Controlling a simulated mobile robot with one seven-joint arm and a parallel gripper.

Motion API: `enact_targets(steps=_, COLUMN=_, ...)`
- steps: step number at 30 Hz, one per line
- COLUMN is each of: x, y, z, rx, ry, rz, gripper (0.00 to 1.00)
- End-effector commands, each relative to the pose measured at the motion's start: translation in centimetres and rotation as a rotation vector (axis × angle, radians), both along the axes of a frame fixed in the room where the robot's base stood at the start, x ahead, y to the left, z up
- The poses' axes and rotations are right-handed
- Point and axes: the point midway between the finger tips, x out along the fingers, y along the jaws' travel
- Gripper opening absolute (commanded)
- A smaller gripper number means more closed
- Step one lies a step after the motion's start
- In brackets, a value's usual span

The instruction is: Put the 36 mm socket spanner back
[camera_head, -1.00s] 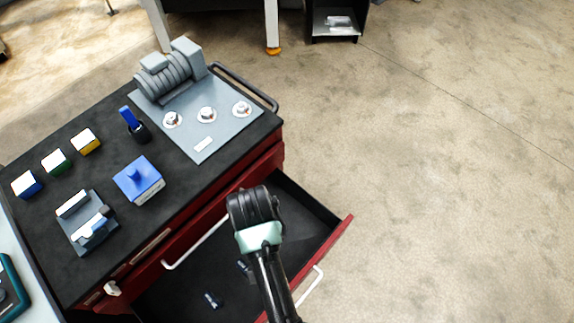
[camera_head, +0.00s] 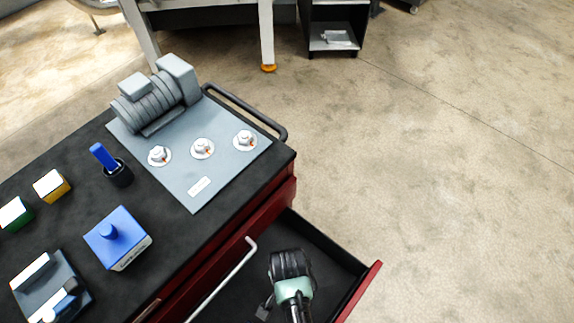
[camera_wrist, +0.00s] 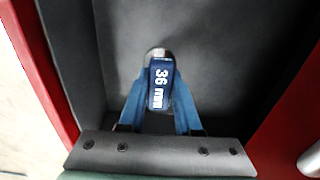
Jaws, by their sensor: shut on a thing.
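The 36 mm socket spanner (camera_wrist: 161,90) shows in the wrist view with a dark blue body, white "36 mm" lettering and a metal end at the top. My gripper (camera_wrist: 160,78) has its two blue fingers shut on either side of it. Both are inside the open red drawer (camera_wrist: 225,60), over its dark floor. I cannot tell whether the spanner touches the floor. In the head view my arm reaches down into the drawer (camera_head: 325,252), and the gripper is mostly hidden.
The black cabinet top (camera_head: 165,235) holds a grey plate (camera_head: 190,178) with several metal fittings, a grey ribbed machine (camera_head: 155,100), a blue-handled tool in a holder (camera_head: 115,172) and a blue block (camera_head: 118,240). The drawer's red front (camera_head: 362,290) stands out at the right. Open floor lies beyond it.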

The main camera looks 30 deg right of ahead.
Motion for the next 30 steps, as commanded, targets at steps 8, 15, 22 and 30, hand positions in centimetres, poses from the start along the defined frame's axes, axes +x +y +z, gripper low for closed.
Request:
enact_targets(steps=8, x=0.1, y=0.0, z=-3.5, rx=0.0, ry=0.001, rz=0.001, gripper=0.0)
enact_targets(steps=15, x=0.1, y=0.0, z=-4.7, rx=-0.001, ry=-0.001, rz=0.001, gripper=0.0)
enact_targets(steps=22, x=0.1, y=0.0, z=-4.8, rx=-0.001, ry=-0.001, rz=0.001, gripper=0.0)
enact_targets(steps=30, x=0.0, y=0.0, z=-5.0, rx=0.0, ry=0.0, rz=0.001, gripper=0.62)
